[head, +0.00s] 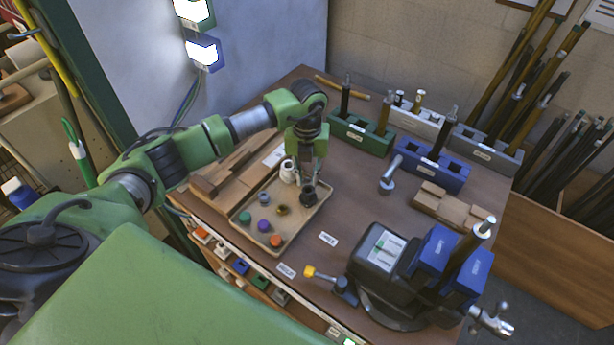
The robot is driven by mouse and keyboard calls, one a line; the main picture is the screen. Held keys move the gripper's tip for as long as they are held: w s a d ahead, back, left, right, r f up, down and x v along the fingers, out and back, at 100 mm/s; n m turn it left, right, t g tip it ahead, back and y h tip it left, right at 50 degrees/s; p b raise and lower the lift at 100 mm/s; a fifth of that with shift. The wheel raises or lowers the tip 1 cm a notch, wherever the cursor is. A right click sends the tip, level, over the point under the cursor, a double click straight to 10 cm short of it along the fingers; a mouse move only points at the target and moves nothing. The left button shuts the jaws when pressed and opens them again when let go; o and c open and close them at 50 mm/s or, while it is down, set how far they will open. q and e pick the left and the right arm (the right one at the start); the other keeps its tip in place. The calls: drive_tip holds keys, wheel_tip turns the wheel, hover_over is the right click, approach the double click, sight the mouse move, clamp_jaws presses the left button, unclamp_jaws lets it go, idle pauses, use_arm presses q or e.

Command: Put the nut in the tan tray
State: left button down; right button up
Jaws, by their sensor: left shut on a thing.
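The tan tray (295,221) lies on the brown table, with several small coloured pieces inside. A small brass-coloured ring (282,210), which looks like a nut, lies near its middle. My left gripper (308,182) points down over the tray's far right part. It is shut on a dark round piece (309,197), which shows at its fingertips. I cannot tell whether this piece is a nut or whether it touches the tray floor. My right gripper is not in view.
A white piece (288,172) stands beside the gripper. Green (360,137), grey and blue (430,171) blocks holding rods stand behind to the right. A dark machine with blue blocks (385,262) stands at the front right.

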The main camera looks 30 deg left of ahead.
use_arm(q)
drive_tip(key=shift+f+b, duration=0.35)
drive_tip(key=shift+f, duration=0.15)
idle(0.4)
drive_tip(key=c, duration=1.8)
unclamp_jaws()
drive_tip(key=shift+r, duration=0.1)
